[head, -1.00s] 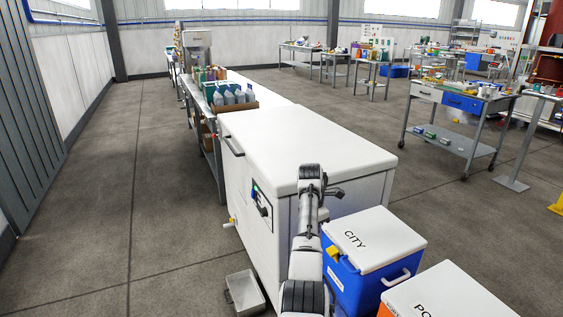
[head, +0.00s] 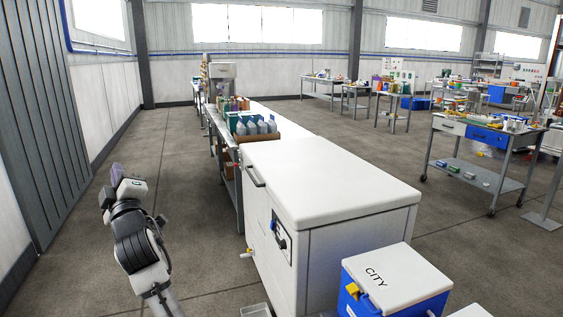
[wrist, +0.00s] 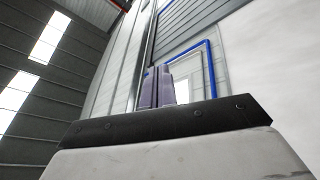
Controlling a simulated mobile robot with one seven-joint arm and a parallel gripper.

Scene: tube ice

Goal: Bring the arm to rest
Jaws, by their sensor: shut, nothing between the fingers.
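My gripper (head: 117,172) is raised at the left in the head view, over the open floor and left of the white chest freezer. My arm is folded below it. In the wrist view the fingers (wrist: 157,88) stand close together with nothing held. That view points up at the wall and roof.
The white chest freezer (head: 335,185) stands at centre right, apart from my arm. A blue cooler with a white lid marked CITY (head: 397,278) is at its front. A bench with bottles (head: 255,126) runs behind. A corrugated grey wall (head: 45,130) is at far left. The floor (head: 165,170) between is clear.

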